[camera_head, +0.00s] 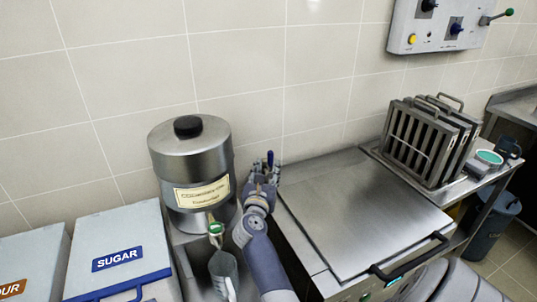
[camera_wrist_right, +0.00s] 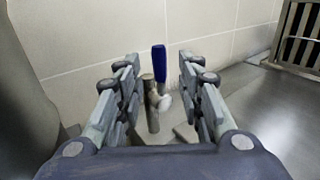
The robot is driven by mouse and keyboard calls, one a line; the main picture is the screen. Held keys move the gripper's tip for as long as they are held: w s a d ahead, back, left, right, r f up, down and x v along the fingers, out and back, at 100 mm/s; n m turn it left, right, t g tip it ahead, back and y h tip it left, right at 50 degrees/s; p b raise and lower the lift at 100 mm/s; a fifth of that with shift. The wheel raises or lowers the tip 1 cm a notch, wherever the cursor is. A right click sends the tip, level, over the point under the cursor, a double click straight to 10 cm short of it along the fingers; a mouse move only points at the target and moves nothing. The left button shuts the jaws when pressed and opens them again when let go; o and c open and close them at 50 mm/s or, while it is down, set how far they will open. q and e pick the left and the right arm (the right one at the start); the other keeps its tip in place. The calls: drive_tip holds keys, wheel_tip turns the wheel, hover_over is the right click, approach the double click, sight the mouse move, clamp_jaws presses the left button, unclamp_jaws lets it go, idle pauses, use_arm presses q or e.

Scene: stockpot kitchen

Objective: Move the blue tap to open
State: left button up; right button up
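The blue tap (camera_head: 270,158) stands between the steel container and the steel-lidded unit, near the wall. Its blue handle (camera_wrist_right: 159,66) points upright in the right wrist view, beside a short metal pipe (camera_wrist_right: 152,104). My right gripper (camera_head: 262,182) is at the tap in the head view. In the right wrist view its two fingers (camera_wrist_right: 160,85) are spread, with the tap showing in the gap between them. I see no clear contact with the handle. The tap's lower part is partly hidden by my gripper. My left gripper is not in view.
A labelled steel container (camera_head: 186,155) with a green-topped spout (camera_head: 216,229) stands left of my right arm, a jug (camera_head: 223,272) below it. The steel lid (camera_head: 350,205) lies to the right, with a basket rack (camera_head: 425,140) behind. A sugar bin (camera_head: 120,255) is at left.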

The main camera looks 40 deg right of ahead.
sight(270, 158)
drive_tip(key=x, duration=0.5)
drive_tip(key=shift+p, duration=0.35)
drive_tip(key=shift+x, duration=1.1)
drive_tip(key=shift+w+d+f, duration=0.1)
drive_tip(key=c, duration=0.8)
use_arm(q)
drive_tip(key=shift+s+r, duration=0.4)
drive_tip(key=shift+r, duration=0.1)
use_arm(e)
clamp_jaws()
